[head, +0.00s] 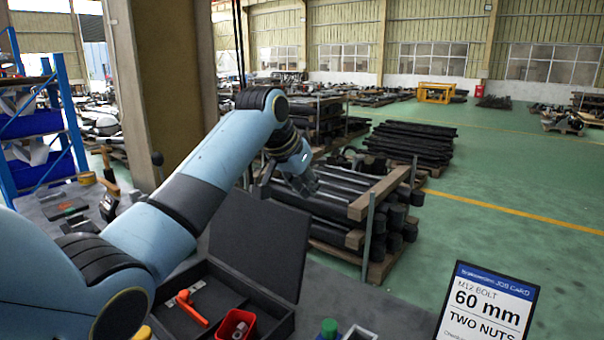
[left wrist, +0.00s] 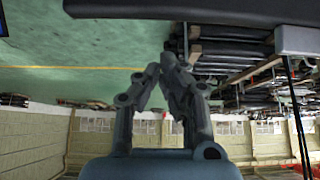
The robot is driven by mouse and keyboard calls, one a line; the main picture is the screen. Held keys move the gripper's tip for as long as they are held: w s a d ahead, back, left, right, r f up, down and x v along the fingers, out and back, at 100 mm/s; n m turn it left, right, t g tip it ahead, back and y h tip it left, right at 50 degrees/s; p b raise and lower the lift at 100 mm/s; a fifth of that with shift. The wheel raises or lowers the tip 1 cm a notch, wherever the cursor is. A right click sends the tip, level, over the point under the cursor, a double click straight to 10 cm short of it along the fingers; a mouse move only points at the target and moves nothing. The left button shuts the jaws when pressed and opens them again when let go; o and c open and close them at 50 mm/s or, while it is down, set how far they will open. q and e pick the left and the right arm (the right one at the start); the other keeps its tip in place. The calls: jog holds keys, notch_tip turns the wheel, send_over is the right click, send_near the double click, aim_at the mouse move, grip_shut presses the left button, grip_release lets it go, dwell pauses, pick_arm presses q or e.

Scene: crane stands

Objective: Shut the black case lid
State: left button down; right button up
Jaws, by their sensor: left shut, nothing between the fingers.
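The black case (head: 275,328) sits open on the grey bench at bottom centre of the head view. Its lid (head: 258,240) stands up at the back, leaning backward. Inside lie an orange-handled tool (head: 191,308) and a red bin (head: 235,325).
A job card (head: 490,305) stands at the bench's right. A green-topped item (head: 329,328) is right of the case. Tools (head: 109,205) lie at the bench's left. Stacked dark bars on timber (head: 345,205) stand beyond the bench.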

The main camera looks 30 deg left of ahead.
pick_arm(q)
jog(key=s+f+p, duration=0.1)
jog(key=f+p, duration=0.1)
jog(key=f, duration=0.1)
jog(key=shift+s+a, duration=0.1)
jog(key=shift+s, duration=0.3)
pick_arm(e)
jog(key=r, duration=0.1)
jog(key=w+r, duration=0.1)
jog(key=shift+w+r, duration=0.2)
jog(key=shift+r, duration=0.15)
pick_arm(q)
jog(key=shift+r, duration=0.1)
pick_arm(e)
jog(key=shift+d, duration=0.15)
